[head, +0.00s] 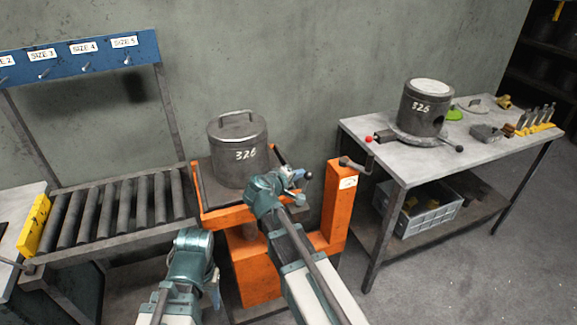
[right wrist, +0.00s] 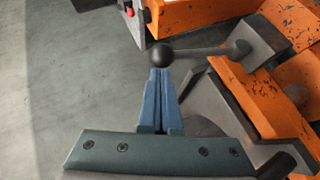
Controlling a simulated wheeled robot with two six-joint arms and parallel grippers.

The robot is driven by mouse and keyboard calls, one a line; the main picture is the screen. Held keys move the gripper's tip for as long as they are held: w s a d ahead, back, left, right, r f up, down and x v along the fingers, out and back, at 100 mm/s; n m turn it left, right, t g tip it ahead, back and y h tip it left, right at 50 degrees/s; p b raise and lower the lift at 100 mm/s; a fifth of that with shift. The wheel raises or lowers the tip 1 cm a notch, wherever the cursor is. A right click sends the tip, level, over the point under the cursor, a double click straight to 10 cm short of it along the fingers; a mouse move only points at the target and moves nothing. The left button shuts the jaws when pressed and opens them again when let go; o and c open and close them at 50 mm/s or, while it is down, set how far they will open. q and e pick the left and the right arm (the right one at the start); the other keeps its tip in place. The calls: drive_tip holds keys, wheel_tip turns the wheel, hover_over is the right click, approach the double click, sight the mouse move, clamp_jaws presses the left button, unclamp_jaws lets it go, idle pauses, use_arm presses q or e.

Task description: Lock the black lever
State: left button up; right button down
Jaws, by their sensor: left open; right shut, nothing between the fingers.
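The black lever shows in the right wrist view as a rod (right wrist: 203,50) with a black ball knob (right wrist: 160,55) at its left end. Its right end meets a grey block on the orange press. My right gripper (right wrist: 160,73) is shut and empty, its blue fingertips right at the underside of the knob; I cannot tell whether they touch. In the head view my right gripper (head: 300,178) is at the right side of the press (head: 340,215), with a dark ball beside it. My left gripper (head: 190,240) is low in front of the press, away from the lever; its fingers are hard to make out.
A roller conveyor (head: 115,210) is at the left.

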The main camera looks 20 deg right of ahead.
sight(309, 172)
use_arm(q)
drive_tip(key=shift+r, duration=0.7)
use_arm(e)
drive_tip(key=shift+w+d+f+y, duration=0.15)
drive_tip(key=shift+d+y, duration=0.45)
drive_tip(key=shift+d, duration=0.95)
use_arm(q)
drive_tip(key=shift+p, duration=0.3)
